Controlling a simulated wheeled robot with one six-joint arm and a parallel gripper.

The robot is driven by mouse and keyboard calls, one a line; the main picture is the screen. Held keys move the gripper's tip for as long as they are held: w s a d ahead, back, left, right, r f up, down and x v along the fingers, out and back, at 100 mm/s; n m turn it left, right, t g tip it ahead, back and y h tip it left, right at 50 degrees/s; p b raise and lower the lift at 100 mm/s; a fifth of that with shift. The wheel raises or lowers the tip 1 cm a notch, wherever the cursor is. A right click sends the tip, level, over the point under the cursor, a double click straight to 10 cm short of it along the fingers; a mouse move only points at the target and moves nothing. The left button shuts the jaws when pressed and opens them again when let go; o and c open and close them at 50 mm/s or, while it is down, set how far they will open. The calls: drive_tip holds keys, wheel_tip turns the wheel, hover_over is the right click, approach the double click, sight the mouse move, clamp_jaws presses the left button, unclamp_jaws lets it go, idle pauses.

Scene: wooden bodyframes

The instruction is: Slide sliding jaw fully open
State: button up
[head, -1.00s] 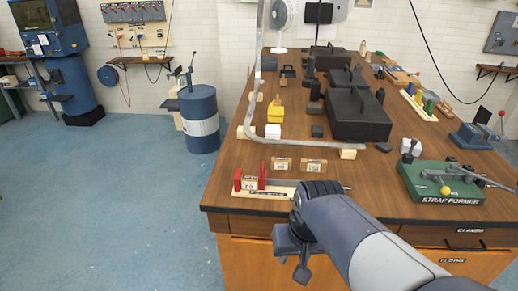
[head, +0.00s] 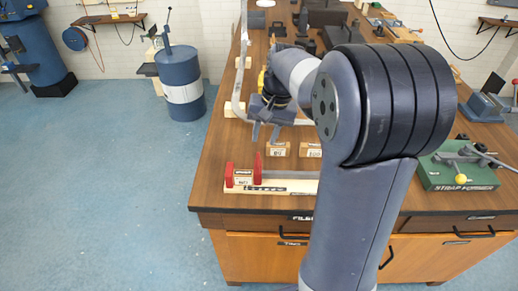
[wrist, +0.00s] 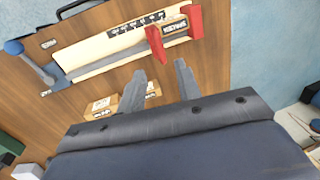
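A wooden clamp base (head: 285,185) lies near the table's front edge, with a metal bar along it. Two red jaws stand at its left end: the outer jaw (head: 230,175) and the inner jaw (head: 257,168), with a labelled wooden block between them. In the wrist view the inner jaw (wrist: 156,45) joins the bar, and a blue-knobbed handle (wrist: 14,47) is at the bar's far end. My gripper (head: 263,130) is behind the clamp in the head view. Its two fingers (wrist: 159,68) are apart and empty, pointing toward the inner jaw; contact is not visible.
A bent metal rail (head: 237,75) runs along the table's left side. A green strap former (head: 455,175) stands at right.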

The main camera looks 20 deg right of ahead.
sight(258, 158)
drive_tip(key=f, duration=0.2)
drive_tip(key=a+f, duration=0.1)
drive_tip(key=f, duration=0.4)
drive_tip(key=shift+w+a, duration=0.15)
drive_tip(key=shift+w, duration=0.1)
drive_tip(key=shift+c, duration=0.4)
clamp_jaws()
